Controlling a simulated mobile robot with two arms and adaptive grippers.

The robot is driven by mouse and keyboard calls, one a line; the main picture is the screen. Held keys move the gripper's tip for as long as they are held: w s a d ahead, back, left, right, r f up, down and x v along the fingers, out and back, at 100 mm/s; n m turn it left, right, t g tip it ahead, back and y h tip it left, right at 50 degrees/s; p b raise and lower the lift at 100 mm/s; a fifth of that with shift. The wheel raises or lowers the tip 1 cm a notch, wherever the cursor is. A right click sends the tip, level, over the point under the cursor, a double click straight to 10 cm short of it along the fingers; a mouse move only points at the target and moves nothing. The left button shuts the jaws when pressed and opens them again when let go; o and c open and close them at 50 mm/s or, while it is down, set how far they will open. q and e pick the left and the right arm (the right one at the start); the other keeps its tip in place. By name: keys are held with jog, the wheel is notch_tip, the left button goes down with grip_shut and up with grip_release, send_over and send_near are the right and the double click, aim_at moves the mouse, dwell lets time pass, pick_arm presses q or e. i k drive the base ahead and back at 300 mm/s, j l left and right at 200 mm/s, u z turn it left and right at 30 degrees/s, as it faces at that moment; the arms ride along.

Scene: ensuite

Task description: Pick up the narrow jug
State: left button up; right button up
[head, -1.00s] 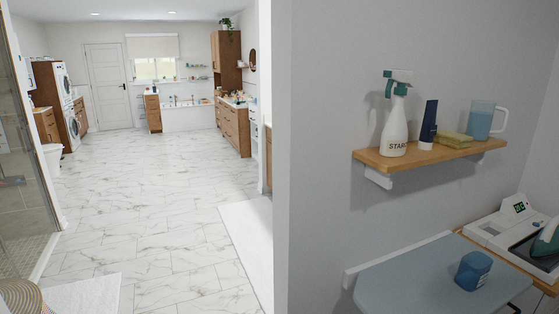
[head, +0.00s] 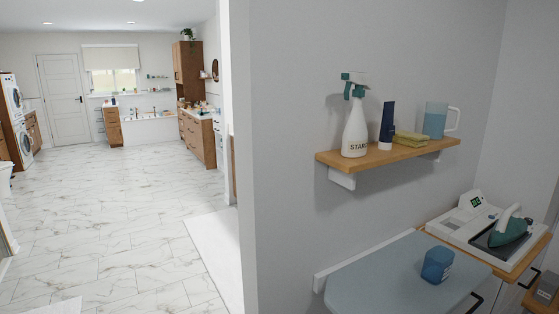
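A narrow, clear blue jug (head: 435,121) with a pale handle on its right stands upright at the right end of a wooden wall shelf (head: 365,163). To its left on the shelf are a yellow sponge-like block (head: 411,139), a dark blue tube (head: 387,126) with a white cap, and a white spray bottle (head: 355,125) with a teal trigger. Neither of my grippers shows in the head view.
A blue-grey ironing board (head: 385,275) below the shelf carries a blue container (head: 437,265). A teal iron (head: 508,228) rests on a white station at the right. A wall edge (head: 240,150) divides this corner from open marble floor (head: 120,220) at left.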

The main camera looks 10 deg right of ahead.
aim_at(436, 114)
jog(key=l+z, duration=0.15)
jog(key=z, duration=1.05)
jog(key=i+l+u, duration=0.1)
jog(key=l, duration=0.25)
jog(key=i+l+u, duration=0.15)
jog(key=i+l, duration=0.15)
